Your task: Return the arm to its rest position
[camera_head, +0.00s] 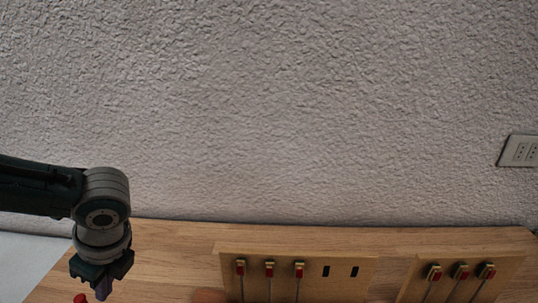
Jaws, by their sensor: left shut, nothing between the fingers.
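My left gripper (103,289) hangs at the lower left of the head view, pointing down above the wooden table (165,250). It is shut, with nothing seen between its fingers. My left arm (40,187) comes in from the left edge and bends down at a grey joint. My right gripper is not in view.
A wooden board (340,287) with several red-tipped hammers and two dark slots stands at the bottom centre. A second board (412,287) with red-tipped hammers is at the right. A small red piece (80,298) shows near my left gripper. A textured wall with an outlet (520,151) stands behind.

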